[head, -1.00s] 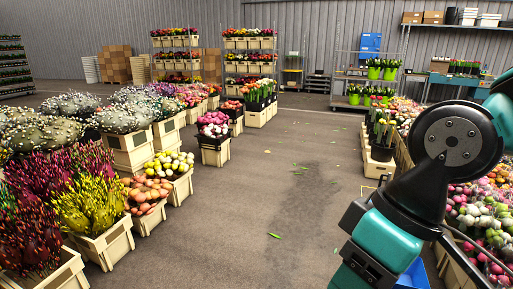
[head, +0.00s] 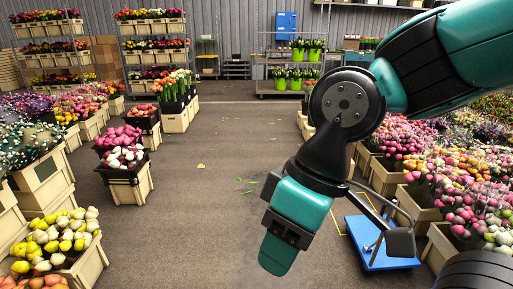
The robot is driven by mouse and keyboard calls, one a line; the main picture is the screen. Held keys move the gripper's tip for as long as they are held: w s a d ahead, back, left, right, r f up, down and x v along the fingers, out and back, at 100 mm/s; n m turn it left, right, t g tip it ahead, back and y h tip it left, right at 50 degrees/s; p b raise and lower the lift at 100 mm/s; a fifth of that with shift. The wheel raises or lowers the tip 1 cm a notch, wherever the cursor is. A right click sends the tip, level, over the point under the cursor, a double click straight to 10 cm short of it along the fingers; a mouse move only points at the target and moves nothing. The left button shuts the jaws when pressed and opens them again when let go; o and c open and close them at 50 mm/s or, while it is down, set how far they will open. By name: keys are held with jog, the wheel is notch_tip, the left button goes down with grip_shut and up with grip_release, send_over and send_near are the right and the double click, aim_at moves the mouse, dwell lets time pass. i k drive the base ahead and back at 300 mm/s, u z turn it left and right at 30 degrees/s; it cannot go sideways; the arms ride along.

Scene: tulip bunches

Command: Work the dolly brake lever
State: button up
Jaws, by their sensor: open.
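A low blue dolly (head: 388,258) stands on the floor right of centre in the head view, beside the flower crates. A dark bar and a grey, plate-like piece (head: 401,243) show above its deck; I cannot tell whether either is the brake lever.
Crates of pink flowers (head: 420,205) stand close along the dolly's right side. Yellow lines mark the floor around it. Flower crates (head: 125,185) line the left. The middle aisle (head: 215,215) is clear apart from scattered leaves. Shelving racks (head: 290,60) stand at the back.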

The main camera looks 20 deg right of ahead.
aim_at(369, 248)
jog(key=z, duration=0.6)
jog(key=i, duration=1.95)
jog(key=z, duration=1)
jog(key=i, duration=0.35)
jog(key=u, duration=0.05)
